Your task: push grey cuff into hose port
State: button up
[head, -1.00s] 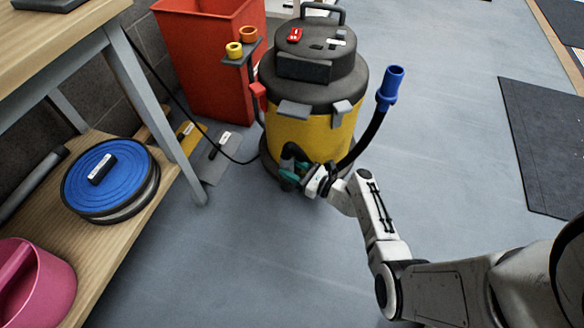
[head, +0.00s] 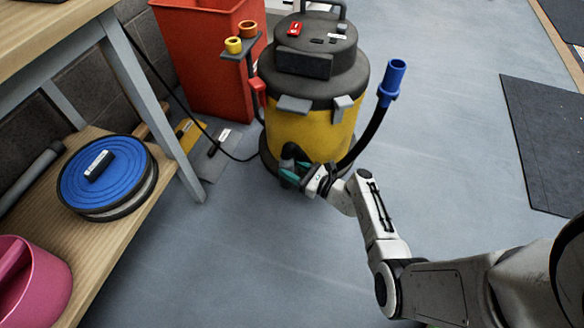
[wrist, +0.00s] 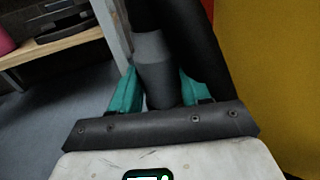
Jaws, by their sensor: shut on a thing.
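The grey cuff (wrist: 154,72) sits between the two teal fingers of my gripper (wrist: 153,92) in the wrist view. My gripper is shut on it. A black hose runs up from the cuff. In the head view my gripper (head: 291,172) is low at the front of the yellow vacuum drum (head: 315,135), and the cuff there is mostly hidden by the gripper and hose. The hose port cannot be made out in either view. The blue hose end (head: 392,82) stands up at the drum's right, at the other end of the black hose.
A red bin (head: 195,65) stands behind the drum, left. A wooden bench with a lower shelf (head: 125,222) is at left, holding a blue-lidded round container (head: 125,182) and a pink tub (head: 50,285). A black cable lies on the floor.

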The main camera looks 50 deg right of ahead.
jog(key=o, duration=1.2)
jog(key=shift+s, duration=0.1)
jog(key=s+p, duration=0.1)
jog(key=s, duration=0.2)
jog(key=s+p, duration=0.1)
jog(key=s, duration=0.3)
jog(key=s+d+p, duration=0.1)
jog(key=s, duration=0.2)
jog(key=shift+s, duration=0.3)
